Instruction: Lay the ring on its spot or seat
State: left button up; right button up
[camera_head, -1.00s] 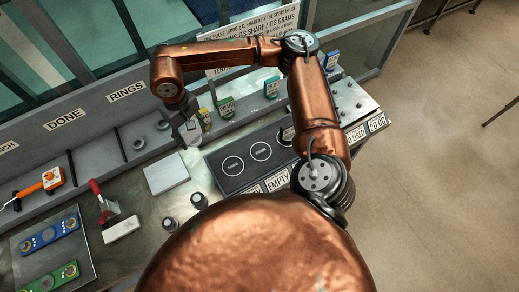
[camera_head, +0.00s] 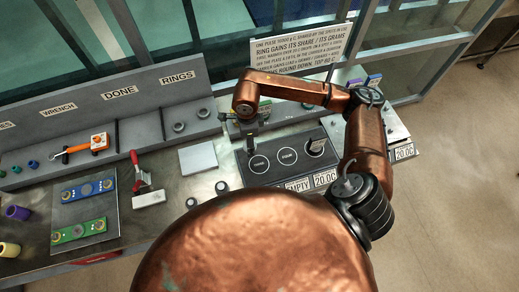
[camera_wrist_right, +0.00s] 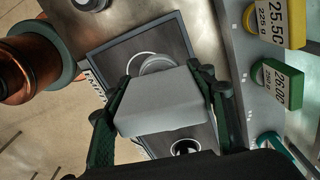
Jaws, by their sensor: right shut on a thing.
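In the head view, my right gripper (camera_head: 251,142) hangs over the left back part of a dark panel (camera_head: 272,180) marked with white circles. In the right wrist view, my right gripper (camera_wrist_right: 165,108) is shut on a pale grey block (camera_wrist_right: 163,110) with a round grey end (camera_wrist_right: 157,64), apparently the ring. The round end appears over one white circle of the dark panel (camera_wrist_right: 115,60). Whether it touches the panel cannot be told. My left gripper is out of view.
Two dark rings (camera_head: 178,127) sit on the shelf under the RINGS label. A sign (camera_head: 300,45) stands behind.

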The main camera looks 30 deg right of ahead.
jog(key=m, duration=0.2)
jog(key=s+m+p, duration=0.1)
jog(key=m, duration=0.2)
jog(key=s+f+m+p, duration=0.1)
jog(key=m, duration=0.2)
jog(key=shift+s+d+f, duration=0.1)
jog(key=shift+s+d, duration=0.05)
jog(key=shift+d, duration=0.15)
jog(key=m, duration=0.3)
jog(key=s+f+m+p, duration=0.1)
jog(key=m, duration=0.1)
jog(key=s+d+m+p, duration=0.1)
jog(key=m, duration=0.2)
jog(key=shift+f+m, duration=0.3)
jog(key=shift+f, duration=0.05)
notch_tip(320, 180, down, 6)
jog(key=b, duration=0.4)
jog(key=shift+b, duration=0.4)
jog(key=shift+f+b, duration=0.35)
jog(key=shift+f, duration=0.05)
jog(key=o, duration=1.4)
